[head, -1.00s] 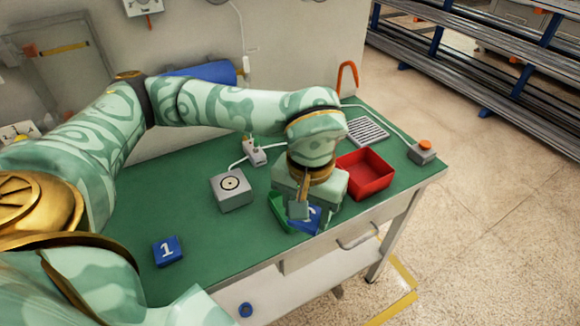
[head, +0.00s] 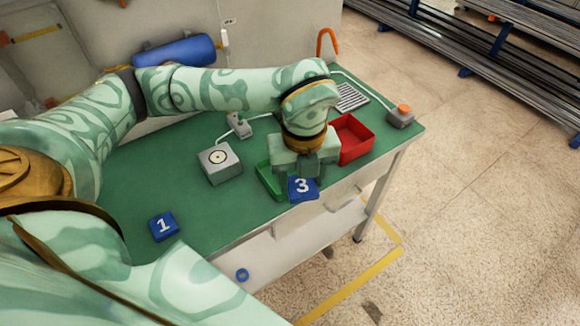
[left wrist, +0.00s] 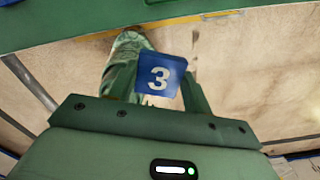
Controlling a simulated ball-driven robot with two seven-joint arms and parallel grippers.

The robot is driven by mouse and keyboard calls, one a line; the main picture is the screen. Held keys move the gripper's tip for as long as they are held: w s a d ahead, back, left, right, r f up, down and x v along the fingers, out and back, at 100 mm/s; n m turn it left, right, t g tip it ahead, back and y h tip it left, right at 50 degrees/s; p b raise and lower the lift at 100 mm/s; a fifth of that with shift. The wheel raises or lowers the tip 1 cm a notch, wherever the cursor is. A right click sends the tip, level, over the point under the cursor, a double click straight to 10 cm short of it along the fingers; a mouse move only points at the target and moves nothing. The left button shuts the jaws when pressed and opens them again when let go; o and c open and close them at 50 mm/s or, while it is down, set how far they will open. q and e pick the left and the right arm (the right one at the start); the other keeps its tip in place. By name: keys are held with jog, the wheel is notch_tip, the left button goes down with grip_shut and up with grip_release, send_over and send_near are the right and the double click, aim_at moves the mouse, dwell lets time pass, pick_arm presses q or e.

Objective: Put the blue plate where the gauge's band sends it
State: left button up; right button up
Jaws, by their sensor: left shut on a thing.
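A blue plate marked 3 (head: 303,189) is held in my left gripper (head: 301,175), by the front edge of the table. It also shows face-on between the fingers in the left wrist view (left wrist: 160,74). Another blue plate, marked 1 (head: 163,226), lies on the table at the left. A grey box with a round target-like face (head: 219,163) stands mid-table; I cannot make out a band on it. A green tray (head: 268,186) is partly hidden behind the gripper and the held plate. A red bin (head: 353,140) stands right of the gripper. My right gripper is not in view.
A small grey device (head: 240,126) on a cable stands behind the box. A grey vented panel (head: 351,97) and a box with an orange button (head: 401,116) are at the right. A blue roll (head: 175,52) lies at the back. The green tabletop (head: 130,188) is clear around plate 1.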

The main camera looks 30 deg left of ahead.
aim_at(263, 168)
pick_arm(q)
jog(key=n, duration=0.3)
jog(key=shift+w+a+f+n, duration=0.1)
jog(key=shift+w+n, duration=0.1)
jog(key=shift+n, duration=0.4)
jog(key=w+a+f+b, duration=0.1)
jog(key=w+a+f, duration=0.3)
jog(key=w+a+f+b, duration=0.2)
jog(key=w+a+f, duration=0.3)
jog(key=shift+w+f, duration=0.1)
jog(key=shift+w, duration=0.15)
jog(key=f, duration=0.2)
jog(key=f+b, duration=0.1)
jog(key=f, duration=0.1)
jog(key=shift+w+a, duration=0.2)
jog(key=shift+r, duration=0.15)
